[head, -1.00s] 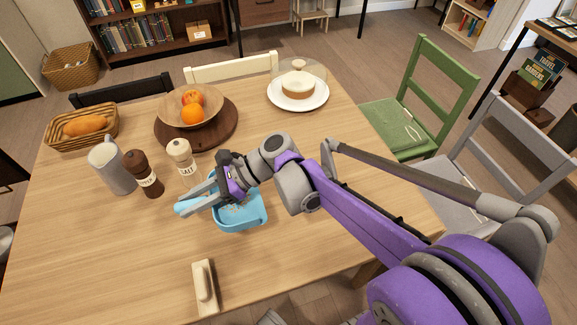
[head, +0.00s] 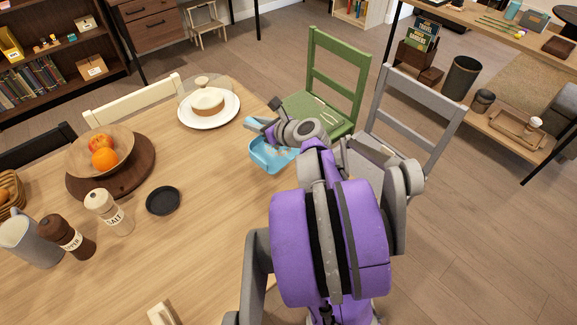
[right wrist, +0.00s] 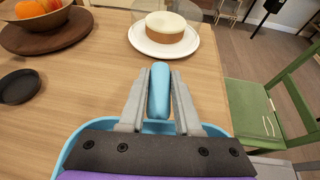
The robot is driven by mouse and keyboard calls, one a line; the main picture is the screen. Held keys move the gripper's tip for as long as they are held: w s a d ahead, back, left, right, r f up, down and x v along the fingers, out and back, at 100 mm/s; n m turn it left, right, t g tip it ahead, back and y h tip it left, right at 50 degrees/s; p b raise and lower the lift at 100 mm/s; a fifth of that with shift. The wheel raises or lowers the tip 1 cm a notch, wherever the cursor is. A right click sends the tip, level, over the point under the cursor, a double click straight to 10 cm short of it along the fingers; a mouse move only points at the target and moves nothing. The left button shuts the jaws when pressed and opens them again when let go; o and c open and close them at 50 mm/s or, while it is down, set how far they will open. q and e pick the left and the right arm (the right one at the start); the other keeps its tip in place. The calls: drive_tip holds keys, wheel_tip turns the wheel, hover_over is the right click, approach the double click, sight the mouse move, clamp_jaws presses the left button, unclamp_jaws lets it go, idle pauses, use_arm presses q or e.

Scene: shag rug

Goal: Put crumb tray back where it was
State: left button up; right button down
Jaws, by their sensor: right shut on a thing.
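The crumb tray (head: 268,157) is a light blue, shallow pan with a stubby handle. In the head view it is at the table's right edge, right of the cake plate. My right gripper (head: 258,124) is shut on its handle. The right wrist view shows the blue handle (right wrist: 158,92) between the two grey fingers (right wrist: 158,78), with the pan's rim behind the gripper body. My arm hides part of the tray, and I cannot tell whether it touches the table. My left gripper is not in view.
A cake on a white plate (head: 225,112) stands near the tray. A small black dish (head: 163,200), salt mill (head: 108,212), pepper mill (head: 68,238) and fruit bowl (head: 78,158) are to the left. A green chair (head: 340,75) and grey chair (head: 418,125) stand beyond the table's right edge.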

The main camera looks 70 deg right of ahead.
drive_tip(key=shift+m+g+h, duration=0.5)
drive_tip(key=shift+m+h, duration=0.2)
drive_tip(key=s+d+f, duration=0.1)
drive_tip(key=d+f+b, duration=0.1)
drive_tip(key=f, duration=0.1)
drive_tip(key=s+f+b, duration=0.1)
drive_tip(key=f, duration=0.1)
drive_tip(key=shift+s+d+f, duration=0.15)
drive_tip(key=shift+s+d, duration=0.2)
drive_tip(key=shift+d, duration=0.05)
drive_tip(key=shift+f+b, duration=0.75)
drive_tip(key=shift+f, duration=1.4)
drive_tip(key=shift+f, duration=0.1)
drive_tip(key=c, duration=0.6)
unclamp_jaws()
